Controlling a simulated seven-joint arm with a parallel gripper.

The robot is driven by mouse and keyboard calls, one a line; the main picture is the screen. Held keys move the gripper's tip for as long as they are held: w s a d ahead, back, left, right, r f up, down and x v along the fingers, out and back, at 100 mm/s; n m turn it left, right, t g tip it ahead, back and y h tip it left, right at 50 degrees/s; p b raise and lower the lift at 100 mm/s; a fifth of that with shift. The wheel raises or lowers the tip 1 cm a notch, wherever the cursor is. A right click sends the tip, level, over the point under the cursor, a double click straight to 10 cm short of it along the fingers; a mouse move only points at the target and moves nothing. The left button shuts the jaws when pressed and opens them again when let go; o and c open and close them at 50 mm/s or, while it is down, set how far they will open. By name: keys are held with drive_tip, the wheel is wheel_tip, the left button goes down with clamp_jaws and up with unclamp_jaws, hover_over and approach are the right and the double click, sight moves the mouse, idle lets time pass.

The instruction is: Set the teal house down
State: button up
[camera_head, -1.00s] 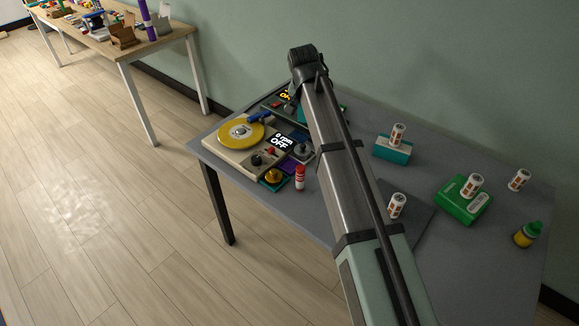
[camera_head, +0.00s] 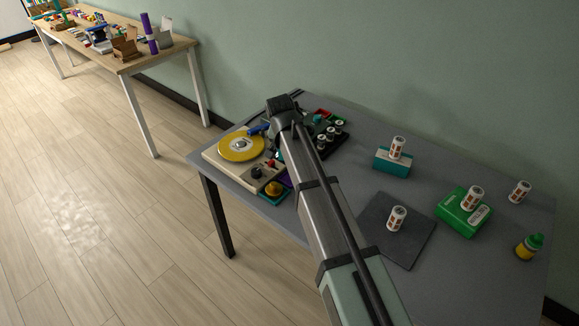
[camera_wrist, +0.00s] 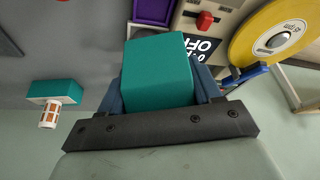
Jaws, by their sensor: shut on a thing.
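The teal house (camera_wrist: 158,72) fills the middle of the wrist view as a smooth teal block with a flat face toward the camera. My gripper (camera_wrist: 160,98) is shut on it, with a dark blue finger on either side. In the wrist view the house appears close to the "OFF" display panel (camera_wrist: 203,46); I cannot tell whether its underside touches anything. In the head view my wrist (camera_head: 283,108) is over the back left of the grey table (camera_head: 480,270), and my arm mostly hides the fingers and the house.
A machine with a yellow disc (camera_head: 241,147) stands at the left. A dark rack with white cylinders (camera_head: 326,140) is right of my wrist. A teal box (camera_head: 392,163), green box (camera_head: 452,218) and dark mat (camera_head: 415,250) carry cylinders.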

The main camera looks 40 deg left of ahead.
drive_tip(key=shift+f, duration=3.4)
drive_tip(key=shift+f, duration=0.65)
drive_tip(key=o, duration=1.1)
drive_tip(key=shift+c, duration=0.2)
